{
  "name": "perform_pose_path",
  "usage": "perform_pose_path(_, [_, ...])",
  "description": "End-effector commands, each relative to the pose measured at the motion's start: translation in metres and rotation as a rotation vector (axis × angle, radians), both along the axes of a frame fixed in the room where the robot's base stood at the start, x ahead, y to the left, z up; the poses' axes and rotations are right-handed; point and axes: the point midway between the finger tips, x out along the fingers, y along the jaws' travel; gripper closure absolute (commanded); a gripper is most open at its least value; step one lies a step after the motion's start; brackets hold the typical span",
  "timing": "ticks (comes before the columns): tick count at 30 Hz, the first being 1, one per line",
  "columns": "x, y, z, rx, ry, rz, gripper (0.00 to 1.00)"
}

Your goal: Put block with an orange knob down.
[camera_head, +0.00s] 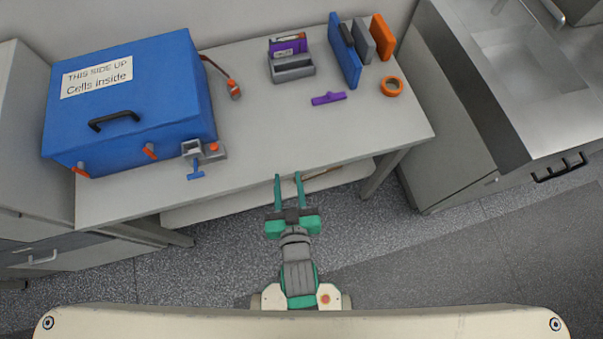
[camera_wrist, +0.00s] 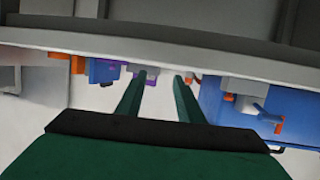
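A small grey block with an orange knob (camera_head: 213,150) sits on the table at the front right corner of the blue box. A blue T-shaped handle (camera_head: 196,171) sticks out from its front. In the wrist view the grey block (camera_wrist: 245,103) shows at the right, small and partly cut up by other shapes. My gripper (camera_head: 288,179) is at the table's front edge, to the right of the block and well apart from it. Its two green fingers are spread with nothing between them, as the wrist view (camera_wrist: 159,78) also shows.
A large blue box (camera_head: 150,95) fills the table's left part. A grey holder (camera_head: 292,69) with a purple piece, a purple bar (camera_head: 328,98), an orange ring (camera_head: 392,86) and upright panels (camera_head: 345,55) stand at the back right. The table's (camera_head: 270,130) front middle is clear.

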Motion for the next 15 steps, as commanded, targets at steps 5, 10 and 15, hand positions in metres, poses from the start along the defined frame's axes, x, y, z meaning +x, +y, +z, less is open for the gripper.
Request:
perform_pose_path(5, [-0.057, -0.018, -0.001, 0.002, -0.013, -0.048, 0.66])
perform_pose_path(10, [-0.108, -0.029, 0.01, 0.004, -0.033, -0.09, 0.66])
perform_pose_path(15, [-0.144, -0.033, 0.024, 0.008, -0.055, -0.119, 0.66])
